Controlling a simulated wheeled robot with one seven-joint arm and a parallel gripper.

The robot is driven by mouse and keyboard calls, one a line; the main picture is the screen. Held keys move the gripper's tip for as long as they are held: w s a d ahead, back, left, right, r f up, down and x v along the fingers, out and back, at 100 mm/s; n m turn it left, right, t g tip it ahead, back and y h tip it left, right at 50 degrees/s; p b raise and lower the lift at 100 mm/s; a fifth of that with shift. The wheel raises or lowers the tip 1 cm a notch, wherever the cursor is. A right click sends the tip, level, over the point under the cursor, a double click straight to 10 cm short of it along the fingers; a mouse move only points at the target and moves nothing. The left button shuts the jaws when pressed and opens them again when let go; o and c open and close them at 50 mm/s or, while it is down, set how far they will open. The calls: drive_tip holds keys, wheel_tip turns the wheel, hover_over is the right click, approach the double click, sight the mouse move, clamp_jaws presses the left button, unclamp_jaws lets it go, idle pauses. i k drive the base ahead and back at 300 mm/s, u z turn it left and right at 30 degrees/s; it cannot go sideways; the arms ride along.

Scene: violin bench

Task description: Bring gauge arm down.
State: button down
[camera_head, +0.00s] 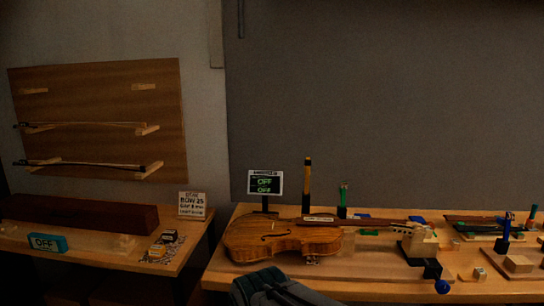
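A violin (270,238) lies on the right bench, its neck pointing right. A small screen (265,183) reading OFF twice stands behind its body. I cannot tell for sure which part is the gauge arm. An upright black and yellow post (307,182) stands behind the violin. A black fitting with a blue ball (441,287) sits near the front edge, right of the violin, below a pale wooden block (420,243). A dark grey part of my arm (280,289) shows at the bottom, in front of the violin. Its fingertips cannot be made out.
A green-topped post (343,200), a blue post (503,232) and small wooden blocks (518,264) stand on the right bench (360,290). The left bench holds a dark long box (80,214) and a teal OFF block (47,243). Bows hang on a wall board (100,100). A gap separates the benches.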

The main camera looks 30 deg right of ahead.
sight(308, 162)
drive_tip(key=z, duration=0.5)
drive_tip(key=i, duration=0.75)
drive_tip(key=z, duration=0.6)
